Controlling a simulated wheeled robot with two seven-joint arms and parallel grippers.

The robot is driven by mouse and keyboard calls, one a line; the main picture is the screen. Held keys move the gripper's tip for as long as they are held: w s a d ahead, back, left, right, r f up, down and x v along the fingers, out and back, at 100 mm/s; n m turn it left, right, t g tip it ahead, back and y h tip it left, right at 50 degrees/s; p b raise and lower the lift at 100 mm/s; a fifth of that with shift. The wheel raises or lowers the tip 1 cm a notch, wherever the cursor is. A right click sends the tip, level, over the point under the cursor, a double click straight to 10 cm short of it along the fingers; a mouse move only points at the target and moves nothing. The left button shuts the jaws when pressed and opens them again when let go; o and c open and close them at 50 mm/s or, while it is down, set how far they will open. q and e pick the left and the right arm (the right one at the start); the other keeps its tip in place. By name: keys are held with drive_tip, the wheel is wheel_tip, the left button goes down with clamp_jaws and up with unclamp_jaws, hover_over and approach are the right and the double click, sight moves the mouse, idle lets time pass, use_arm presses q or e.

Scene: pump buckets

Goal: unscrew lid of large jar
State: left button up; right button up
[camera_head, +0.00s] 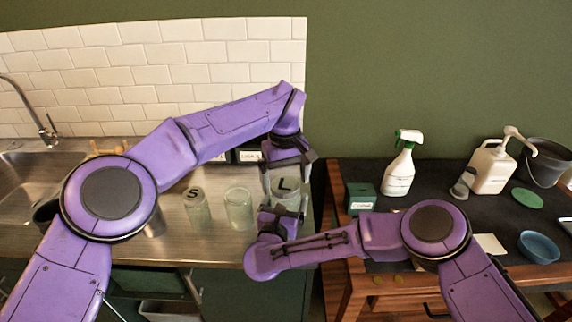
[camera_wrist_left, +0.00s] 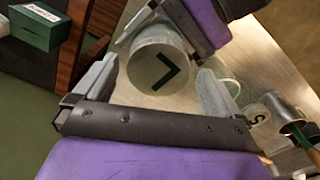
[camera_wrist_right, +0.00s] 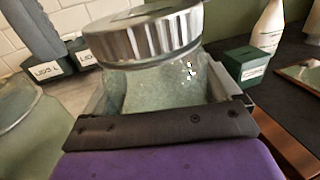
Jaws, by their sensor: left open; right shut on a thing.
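The large jar (camera_head: 286,200) is clear glass and stands upright near the right end of the steel counter. Its silver ribbed lid, marked with a black L, sits on top and shows in the left wrist view (camera_wrist_left: 157,68) and the right wrist view (camera_wrist_right: 145,38). My right gripper (camera_head: 284,208) is shut on the body of the jar (camera_wrist_right: 160,90), below the lid. My left gripper (camera_head: 288,166) is open above the lid, pointing down. In the left wrist view its fingers are on either side of the lid, apart from it.
A smaller jar with an S lid (camera_head: 196,208) and a glass jar without a visible lid (camera_head: 239,208) stand left of the large jar. A green box (camera_head: 360,198), spray bottle (camera_head: 400,168) and pump jug (camera_head: 490,168) stand on the dark table at right. Labelled boxes (camera_wrist_right: 48,70) are behind.

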use_arm(q)
drive_tip(key=shift+f, duration=0.25)
drive_tip(key=shift+s, duration=0.1)
use_arm(e)
drive_tip(key=shift+s+r, duration=0.1)
